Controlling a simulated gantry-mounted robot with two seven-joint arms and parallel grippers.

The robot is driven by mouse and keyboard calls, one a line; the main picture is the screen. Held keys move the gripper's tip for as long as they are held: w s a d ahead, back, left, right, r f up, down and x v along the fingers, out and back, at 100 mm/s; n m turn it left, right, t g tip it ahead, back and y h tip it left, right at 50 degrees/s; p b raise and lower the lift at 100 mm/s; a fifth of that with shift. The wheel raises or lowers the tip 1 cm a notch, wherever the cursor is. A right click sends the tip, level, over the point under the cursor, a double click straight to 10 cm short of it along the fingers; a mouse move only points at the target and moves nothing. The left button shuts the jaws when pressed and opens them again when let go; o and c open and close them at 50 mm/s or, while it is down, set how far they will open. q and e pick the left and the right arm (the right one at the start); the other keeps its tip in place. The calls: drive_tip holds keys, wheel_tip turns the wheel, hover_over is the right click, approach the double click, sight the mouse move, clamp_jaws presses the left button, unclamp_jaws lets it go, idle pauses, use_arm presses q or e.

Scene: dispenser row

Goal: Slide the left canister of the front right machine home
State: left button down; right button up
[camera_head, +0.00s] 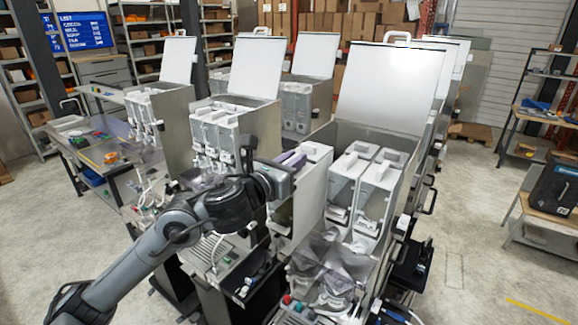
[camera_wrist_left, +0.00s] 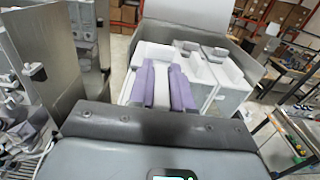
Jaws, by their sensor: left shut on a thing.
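The front right machine (camera_head: 390,88) stands with its lid raised. Its left canister (camera_head: 314,185) is a white box at the left end of the row and appears to stick out forward of the two canisters beside it. My left gripper (camera_head: 290,160) reaches in from the left, its purple fingers at the top of this canister. In the left wrist view the purple fingers (camera_wrist_left: 163,88) are shut on both sides of a white handle on the left canister (camera_wrist_left: 152,52). The fingers hide part of the canister top. My right gripper is not in view.
Two more canisters, the middle one (camera_head: 346,182) and the right one (camera_head: 379,190), sit beside the held one. Another open machine (camera_head: 250,68) stands close on the left. Clear bags or cups (camera_head: 335,262) lie below the canisters. Open floor lies to the right.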

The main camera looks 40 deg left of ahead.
sight(311, 149)
use_arm(q)
drive_tip(key=shift+r, duration=0.1)
idle(0.3)
drive_tip(key=shift+w, duration=0.45)
drive_tip(key=shift+w+b, duration=1.1)
drive_tip(key=shift+w, duration=1.1)
drive_tip(key=shift+w+a+f+b, duration=0.1)
drive_tip(key=shift+w+b, duration=0.05)
drive_tip(key=shift+w, duration=0.55)
drive_tip(key=shift+w+f+b, duration=0.1)
drive_tip(key=shift+w+b, duration=0.05)
drive_tip(key=shift+w, duration=0.5)
drive_tip(key=shift+f, duration=0.1)
drive_tip(key=shift+w+f+b, duration=0.7)
drive_tip(key=shift+w+b, duration=0.05)
drive_tip(key=shift+b, duration=0.05)
drive_tip(key=shift+f, duration=0.1)
